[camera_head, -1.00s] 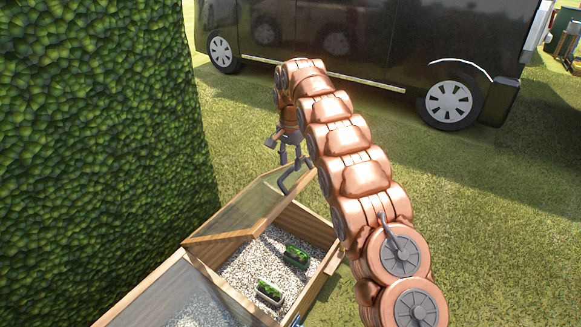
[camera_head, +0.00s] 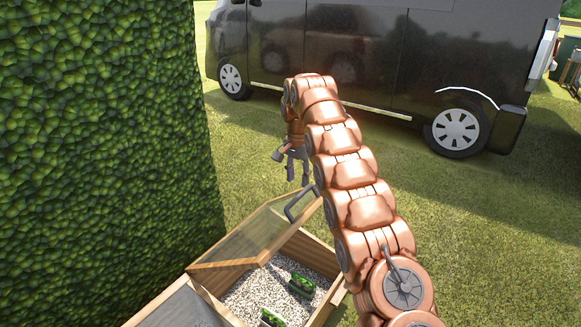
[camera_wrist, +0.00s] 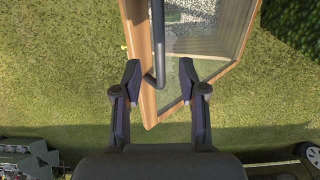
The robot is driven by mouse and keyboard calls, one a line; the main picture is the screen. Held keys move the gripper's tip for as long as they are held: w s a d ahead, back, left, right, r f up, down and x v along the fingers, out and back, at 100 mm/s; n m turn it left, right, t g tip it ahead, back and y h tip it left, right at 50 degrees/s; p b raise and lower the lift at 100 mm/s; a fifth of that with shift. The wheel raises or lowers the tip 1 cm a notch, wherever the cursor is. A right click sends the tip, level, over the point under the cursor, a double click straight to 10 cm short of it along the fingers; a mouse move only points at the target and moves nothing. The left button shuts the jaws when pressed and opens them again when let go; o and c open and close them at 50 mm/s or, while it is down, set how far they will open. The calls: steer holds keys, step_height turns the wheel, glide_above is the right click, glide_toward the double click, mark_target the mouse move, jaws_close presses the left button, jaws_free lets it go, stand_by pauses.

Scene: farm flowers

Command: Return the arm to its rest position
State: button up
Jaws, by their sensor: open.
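My gripper (camera_head: 297,172) hangs at the end of my copper-coloured arm, above and behind the cold frame. Its two fingers are apart and empty, also in the wrist view (camera_wrist: 160,88). The raised glass lid (camera_head: 243,240) of the wooden cold frame (camera_head: 322,310) stands tilted open, its dark handle (camera_head: 297,204) just below my gripper in the picture. In the wrist view the handle (camera_wrist: 158,45) shows between and beyond the fingers; I cannot tell how far off it is.
A tall hedge (camera_head: 100,130) stands at the left. A black van (camera_head: 350,60) is parked behind. Open grass (camera_head: 480,230) lies at the right.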

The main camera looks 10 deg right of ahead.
steer(key=s+d+r+n+g, duration=0.1)
steer(key=s+r+n, duration=0.15)
steer(key=s, duration=0.85)
steer(key=s+d+r+n, duration=0.15)
steer(key=s+r, duration=0.25)
steer(key=s, duration=0.8)
steer(key=s+f+n+g, duration=0.15)
steer(key=s+f, duration=0.25)
steer(key=s, duration=1)
steer(key=s+f+n, duration=0.3)
steer(key=s, duration=1.2)
step_height(320, 180, up, 23)
steer(key=s+p, duration=0.1)
steer(key=p, duration=2.1)
steer(key=shift+s+a+r+t, duration=0.15)
steer(key=shift+s+a+t, duration=0.2)
steer(key=shift+a, duration=0.1)
steer(key=shift+n, duration=0.25)
